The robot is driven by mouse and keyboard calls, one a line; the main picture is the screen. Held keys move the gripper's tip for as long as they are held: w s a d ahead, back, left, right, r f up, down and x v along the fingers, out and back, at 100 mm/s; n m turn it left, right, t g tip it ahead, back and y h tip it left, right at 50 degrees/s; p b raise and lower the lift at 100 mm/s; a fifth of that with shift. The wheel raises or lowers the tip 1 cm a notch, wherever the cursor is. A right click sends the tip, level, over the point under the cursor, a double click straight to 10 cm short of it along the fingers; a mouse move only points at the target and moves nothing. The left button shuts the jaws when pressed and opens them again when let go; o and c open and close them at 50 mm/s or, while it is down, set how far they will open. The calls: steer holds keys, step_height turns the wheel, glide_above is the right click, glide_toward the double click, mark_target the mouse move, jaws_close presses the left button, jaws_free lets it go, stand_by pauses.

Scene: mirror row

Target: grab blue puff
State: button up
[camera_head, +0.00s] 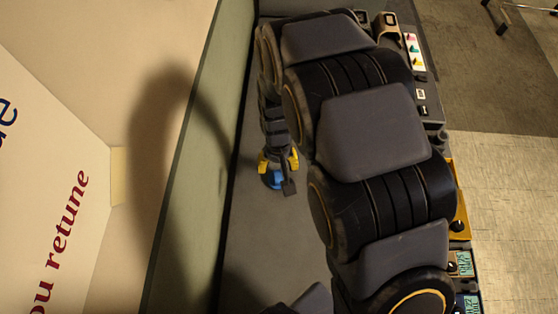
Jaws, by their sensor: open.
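A small blue thing, which looks like the blue puff (272,181), sits low on the grey surface (255,230), left of centre. My gripper (279,170), dark with yellow parts, is open right above and around it. One dark finger shows at the right side of the blue thing. The gripper covers its top, so I cannot tell whether the fingers touch it.
A greenish upright panel (190,165) runs along the left of the surface, with a white lettered wall (55,215) beyond. My arm fills the middle and hides much behind it. Small devices and a yellow tray (461,205) line the right side. Tiled floor lies farther right.

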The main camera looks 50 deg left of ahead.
mark_target(278, 175)
step_height(278, 175, down, 6)
steer(key=shift+s+d+r, duration=0.1)
steer(key=shift+d+r, duration=0.05)
steer(key=shift+r, duration=0.1)
steer(key=c, duration=0.4)
steer(key=shift+c, duration=0.2)
